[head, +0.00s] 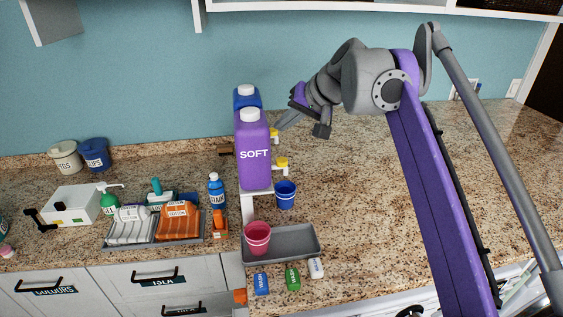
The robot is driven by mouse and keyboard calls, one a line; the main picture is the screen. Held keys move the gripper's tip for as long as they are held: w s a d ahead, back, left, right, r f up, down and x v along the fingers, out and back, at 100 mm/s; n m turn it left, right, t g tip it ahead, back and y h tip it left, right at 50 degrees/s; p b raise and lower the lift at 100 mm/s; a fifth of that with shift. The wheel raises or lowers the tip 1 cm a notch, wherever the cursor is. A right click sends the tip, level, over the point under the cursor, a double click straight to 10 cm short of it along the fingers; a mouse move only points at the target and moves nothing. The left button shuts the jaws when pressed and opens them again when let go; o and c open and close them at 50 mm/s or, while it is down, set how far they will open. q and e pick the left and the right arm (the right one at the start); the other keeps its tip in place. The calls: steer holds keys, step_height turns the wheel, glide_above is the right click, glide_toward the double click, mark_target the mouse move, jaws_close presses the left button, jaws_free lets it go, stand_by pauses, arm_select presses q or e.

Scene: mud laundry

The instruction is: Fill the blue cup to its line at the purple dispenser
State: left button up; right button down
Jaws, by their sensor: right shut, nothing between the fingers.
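The purple dispenser (254,172), labelled SOFT with a white cap, stands raised on a white stand at the middle. Its yellow tap (282,162) sticks out to the right. The blue cup (286,190) is upright below that tap. Its line and the level inside are too small to tell. My right gripper (281,126) is shut and empty, above and behind the purple dispenser's tap and close to the yellow tap of the blue dispenser (246,96) behind; I cannot tell if it touches. My left gripper is not in view.
A pink cup (257,238) stands in a grey tray (297,243) in front. Several small labelled items lie before the tray. A blue bottle (216,190) and a rack of folded cloths (155,240) stand left. The counter to the right (360,200) is clear.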

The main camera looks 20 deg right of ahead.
steer(key=b, duration=0.2)
glide_above(278, 158)
steer(key=s, duration=0.2)
steer(key=f, duration=0.4)
steer(key=shift+s+d+f, duration=0.2)
steer(key=shift+d+f, duration=0.05)
steer(key=shift+d, duration=0.1)
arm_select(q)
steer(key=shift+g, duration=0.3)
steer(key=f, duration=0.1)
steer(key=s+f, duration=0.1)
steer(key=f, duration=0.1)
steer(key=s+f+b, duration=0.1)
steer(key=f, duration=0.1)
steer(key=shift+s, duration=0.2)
arm_select(e)
steer(key=shift+w+f, duration=0.15)
steer(key=shift+f, duration=0.8)
steer(key=shift+f, duration=0.35)
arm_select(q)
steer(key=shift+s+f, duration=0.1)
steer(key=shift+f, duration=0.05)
arm_select(e)
steer(key=shift+f, duration=0.55)
stand_by(3.7)
